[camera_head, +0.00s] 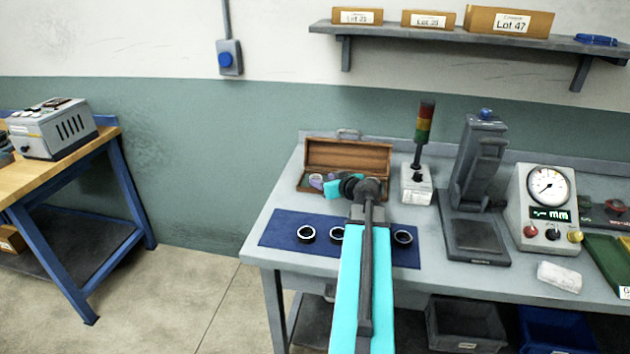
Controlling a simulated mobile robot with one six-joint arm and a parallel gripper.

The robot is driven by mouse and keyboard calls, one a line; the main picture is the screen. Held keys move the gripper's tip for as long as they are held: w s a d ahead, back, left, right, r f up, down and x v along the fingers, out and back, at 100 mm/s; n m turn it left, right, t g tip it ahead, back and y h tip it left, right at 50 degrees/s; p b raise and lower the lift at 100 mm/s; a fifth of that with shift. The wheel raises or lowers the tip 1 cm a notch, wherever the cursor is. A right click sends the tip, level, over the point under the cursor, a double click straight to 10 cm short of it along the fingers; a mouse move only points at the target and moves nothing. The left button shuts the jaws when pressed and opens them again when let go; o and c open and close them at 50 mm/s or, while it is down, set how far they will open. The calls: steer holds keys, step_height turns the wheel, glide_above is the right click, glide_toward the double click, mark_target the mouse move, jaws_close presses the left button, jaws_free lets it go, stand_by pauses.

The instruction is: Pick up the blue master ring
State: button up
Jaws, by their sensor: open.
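An open wooden box (376,156) stands at the back left of the grey bench. A small pale purple-blue round piece (316,181) shows inside it; it may be the blue master ring, but it is too small to be sure. The end of my arm, with my gripper (332,188), is over the front of the box, close to that piece. My gripper is open; its fingers are hard to make out. My dark wrist covers the box's right part. Dark-rimmed rings lie on a blue mat in front: one at left (306,233), one partly behind my arm (336,234), one at right (402,237).
Right of the box stand a signal tower (424,125), a dark press-like stand (478,170) and a dial gauge unit (546,200). A white cloth (559,277) lies in front of the gauge. A shelf (465,37) hangs above. The blue mat (277,229) has bare room at left.

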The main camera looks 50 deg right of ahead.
mark_target(314, 176)
steer(key=shift+w, duration=0.1)
stand_by(0.3)
steer(key=shift+d+p+x, duration=0.2)
steer(key=shift+p+x, duration=0.75)
steer(key=shift+x, duration=0.8)
steer(key=shift+w+d+f, duration=0.15)
steer(key=shift+w+f, duration=0.25)
steer(key=shift+w, duration=0.15)
steer(key=c, duration=0.8)
steer(key=shift+c, duration=0.2)
steer(key=shift+r, duration=0.2)
